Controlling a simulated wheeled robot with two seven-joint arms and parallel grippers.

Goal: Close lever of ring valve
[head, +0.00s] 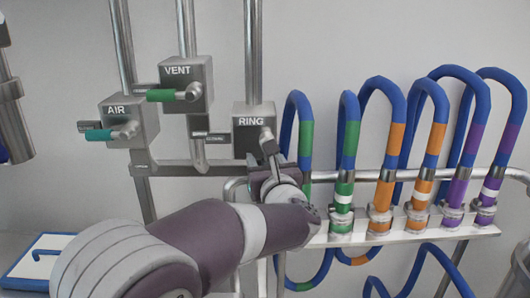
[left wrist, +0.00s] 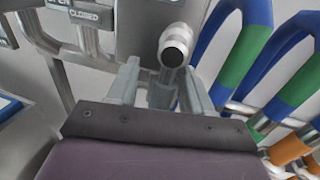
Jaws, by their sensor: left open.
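The RING valve (head: 242,121) is a grey metal box on a vertical pipe, right of the AIR and VENT valves. Its short metal lever (head: 267,141) points down and towards me in the head view. My left gripper (head: 270,175) is just below the lever, partly hidden by my own wrist. In the left wrist view the open gripper (left wrist: 160,88) has one finger on each side below the round lever end (left wrist: 176,45), which shows above and between them. The valve box (left wrist: 145,25) is behind it. Contact cannot be told. My right gripper is not in view.
The AIR valve (head: 137,123) has a teal lever and the VENT valve (head: 203,74) a green one, both pointing left. A rack (head: 410,230) of blue hoses with coloured bands stands close on the right.

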